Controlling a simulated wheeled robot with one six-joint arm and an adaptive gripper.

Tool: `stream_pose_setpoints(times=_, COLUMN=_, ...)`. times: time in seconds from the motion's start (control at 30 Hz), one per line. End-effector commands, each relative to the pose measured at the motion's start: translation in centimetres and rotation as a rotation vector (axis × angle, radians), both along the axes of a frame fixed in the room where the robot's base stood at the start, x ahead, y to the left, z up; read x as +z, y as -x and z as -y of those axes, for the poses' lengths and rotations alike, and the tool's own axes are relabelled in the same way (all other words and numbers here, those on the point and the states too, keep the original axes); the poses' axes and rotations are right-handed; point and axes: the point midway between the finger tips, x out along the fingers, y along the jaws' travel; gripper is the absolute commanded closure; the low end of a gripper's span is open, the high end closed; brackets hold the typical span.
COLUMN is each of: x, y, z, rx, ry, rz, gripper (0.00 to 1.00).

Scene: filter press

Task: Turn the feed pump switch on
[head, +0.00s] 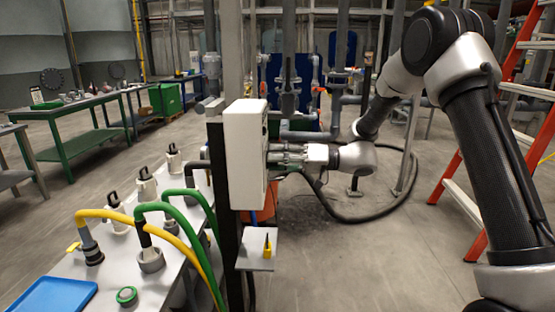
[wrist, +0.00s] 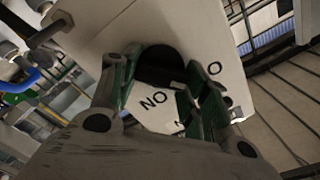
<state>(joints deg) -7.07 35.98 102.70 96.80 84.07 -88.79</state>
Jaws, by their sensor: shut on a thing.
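A white switch box (head: 245,150) stands on a dark post in the middle of the head view, its front turned to the right. The wrist view shows its white face (wrist: 105,30) close up and tilted. A round black knob (wrist: 162,60) sits on that face, with letters that read "NO" from this side, as upside-down "ON", beside it. My gripper (head: 279,153) is at the box's right side. In the wrist view my gripper (wrist: 158,82) has its green-edged fingers on either side of the knob, shut on it. The fingers partly hide the knob and its pointer direction.
A bench (head: 130,275) with yellow and green hoses is at left. An orange ladder (head: 478,195) stands at right. A black hose (head: 350,218) loops on the floor behind my gripper.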

Motion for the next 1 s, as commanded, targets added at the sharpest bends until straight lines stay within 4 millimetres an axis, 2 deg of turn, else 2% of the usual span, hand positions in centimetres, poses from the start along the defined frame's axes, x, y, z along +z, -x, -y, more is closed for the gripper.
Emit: stream_pose_setpoints(times=1.0, x=-0.51, y=-0.15, z=0.06, rx=-0.001, ry=-0.031, rz=-0.918, gripper=0.78)
